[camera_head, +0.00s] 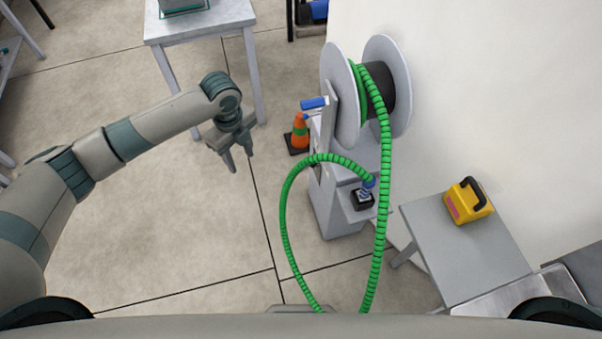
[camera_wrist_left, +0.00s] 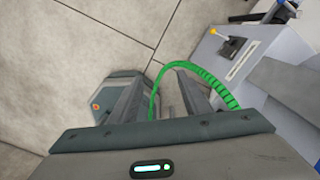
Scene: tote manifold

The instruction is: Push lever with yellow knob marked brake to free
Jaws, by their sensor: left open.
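The lever with the yellow knob (camera_wrist_left: 213,31) shows in the left wrist view at upper right, on the side of a grey cabinet. It comes out of a black slotted plate (camera_wrist_left: 232,46) beside a pale label strip (camera_wrist_left: 243,60); the marking is too small to read. In the head view the lever cannot be made out. My left gripper (camera_head: 242,163) is open and empty, left of the cabinet (camera_head: 343,195) and apart from it. Its two fingers also show in the left wrist view, with the lever to their right. My right gripper is not in view.
A reel (camera_head: 342,100) with green hose (camera_head: 284,205) tops the cabinet, and the hose loops in front of it. An orange cone (camera_head: 300,132) stands close by. A grey table (camera_head: 465,255) bears a yellow box (camera_head: 468,202). Floor left of the cabinet is clear.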

